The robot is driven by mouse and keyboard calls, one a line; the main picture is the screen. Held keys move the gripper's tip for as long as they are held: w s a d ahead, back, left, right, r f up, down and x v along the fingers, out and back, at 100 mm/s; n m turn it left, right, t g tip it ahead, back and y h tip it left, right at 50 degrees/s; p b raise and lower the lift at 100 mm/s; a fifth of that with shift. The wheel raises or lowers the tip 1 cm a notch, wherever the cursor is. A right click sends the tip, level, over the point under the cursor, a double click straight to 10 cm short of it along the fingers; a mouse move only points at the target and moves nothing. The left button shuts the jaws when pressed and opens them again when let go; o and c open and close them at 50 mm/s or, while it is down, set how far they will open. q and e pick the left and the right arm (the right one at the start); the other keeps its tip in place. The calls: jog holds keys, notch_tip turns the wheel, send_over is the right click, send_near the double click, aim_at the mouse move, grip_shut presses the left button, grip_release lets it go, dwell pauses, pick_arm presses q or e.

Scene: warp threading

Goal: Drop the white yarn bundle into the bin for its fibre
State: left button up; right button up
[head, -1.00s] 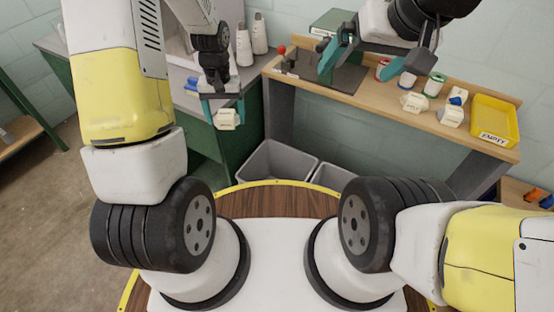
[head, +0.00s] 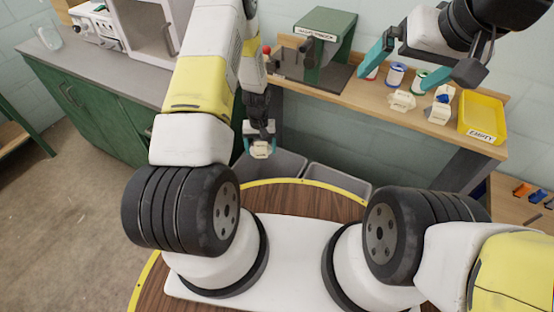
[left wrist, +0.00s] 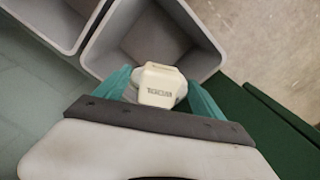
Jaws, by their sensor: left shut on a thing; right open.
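The white yarn bundle (left wrist: 158,88) is a small pale block with a dark printed label, too blurred to read surely. It also shows in the head view (head: 261,150). My left gripper (head: 260,144) is shut on it, with teal fingers on both sides in the left wrist view (left wrist: 160,88). The bundle hangs above a grey open bin (head: 289,165), towards its near edge in the left wrist view (left wrist: 150,30). A second grey bin (head: 338,180) stands beside it. No bin label is legible. My right gripper (head: 418,68) is open and empty above the bench.
A wooden bench (head: 350,97) carries white bundles (head: 402,100), several spools (head: 396,75), a green-topped machine (head: 326,40) and a yellow tray marked EMPTY (head: 482,115). A green cabinet (head: 100,105) stands at left, close to the bin. Floor is clear at lower left.

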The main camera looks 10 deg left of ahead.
pick_arm(q)
notch_tip(320, 180, down, 6)
jog(key=shift+r, duration=0.25)
jog(key=o, duration=1.3)
jog(key=shift+r, duration=3.9)
